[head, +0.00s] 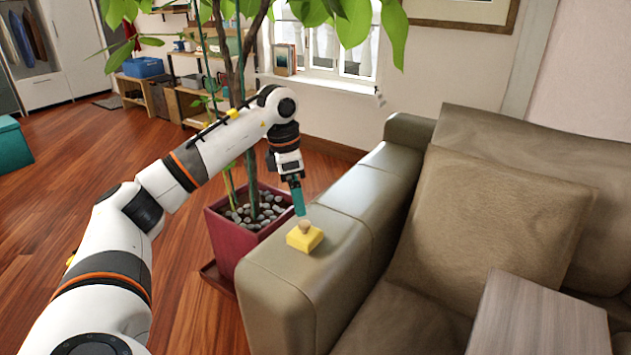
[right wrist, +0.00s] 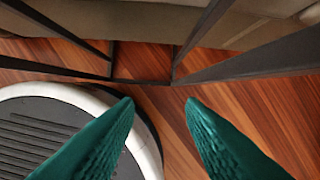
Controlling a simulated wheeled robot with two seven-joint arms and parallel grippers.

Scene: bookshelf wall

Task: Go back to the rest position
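My left arm reaches in from the left in the head view, with its teal-fingered left gripper (head: 300,211) pointing down at the sofa's armrest. Just below the fingertips is a yellow block (head: 304,239) with a small round tan knob (head: 305,226) on top. The block rests on the armrest. The fingers are seen edge-on, so I cannot tell whether they are open or touch the knob. My right gripper (right wrist: 159,101) shows in the right wrist view with two teal fingers apart and nothing between them, above the wooden floor.
The sofa (head: 278,308) fills the right side, with a cushion (head: 487,215) and a grey wooden top (head: 540,318) in front. A potted plant (head: 225,236) stands close behind my left arm. Dark metal bars (right wrist: 190,43) cross near my right gripper. Open floor (head: 60,215) lies left.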

